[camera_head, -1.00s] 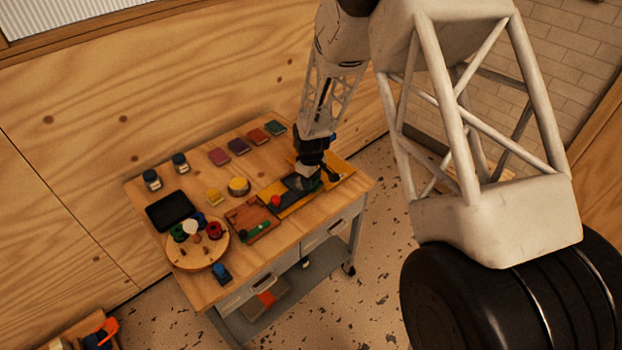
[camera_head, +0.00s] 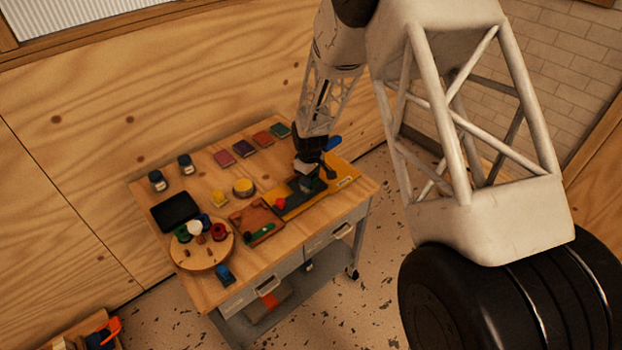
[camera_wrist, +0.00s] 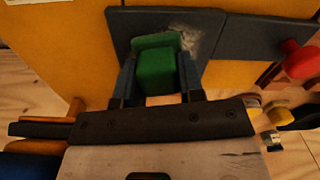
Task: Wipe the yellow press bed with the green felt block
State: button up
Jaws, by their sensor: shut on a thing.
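The yellow press bed (camera_head: 346,168) lies at the right end of the bench, with a dark grey plate (camera_wrist: 235,38) on it. My gripper (camera_wrist: 157,80) is shut on the green felt block (camera_wrist: 155,62), one finger on each side. The block is over the dark plate in the wrist view; I cannot tell whether it touches it. A pale, dusty smudge (camera_wrist: 197,38) shows on the plate just right of the block. In the head view my gripper (camera_head: 312,180) is over the bed and partly hides the plate.
A red knob (camera_wrist: 300,60) stands beside the plate. A brown wooden tray (camera_head: 250,219), a round board with coloured rolls (camera_head: 188,259) and a black tray (camera_head: 174,212) lie to the left.

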aim_at(316, 190)
jog(key=shift+w+a, duration=0.1)
jog(key=shift+w, duration=0.05)
jog(key=shift+w+a+f, duration=0.15)
jog(key=shift+w+a, duration=0.8)
dwell(0.5)
jog(key=shift+s+d, duration=1.1)
jog(key=shift+s+d, duration=1.1)
jog(key=shift+s, duration=0.05)
